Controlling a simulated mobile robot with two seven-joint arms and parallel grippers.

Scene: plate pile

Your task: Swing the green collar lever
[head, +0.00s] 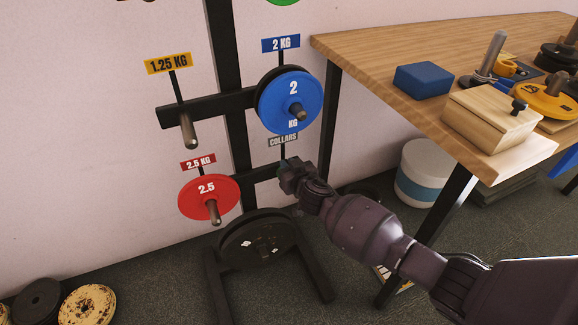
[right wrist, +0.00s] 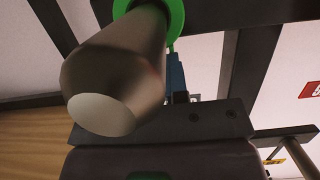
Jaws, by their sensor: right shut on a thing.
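The green collar (right wrist: 178,14) shows at the top of the right wrist view, around the base of a thick metal peg (right wrist: 100,114). A thin green piece, which looks like its lever (right wrist: 171,47), reaches down from the collar to my fingertips. My right gripper (head: 284,165) is at the peg under the "COLLARS" sign (head: 283,141) on the rack. In the right wrist view its narrow blue fingertips (right wrist: 176,74) are together at the lever, beside the peg. In the head view my gripper hides the collar and lever. My left gripper is not in view.
Just above my right gripper hangs the blue 2 kg plate (head: 290,101). The red 2.5 kg plate (head: 208,197) is to its left, and a black plate (head: 257,240) is below. A wooden table (head: 385,47) and a white bucket (head: 418,172) stand at right.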

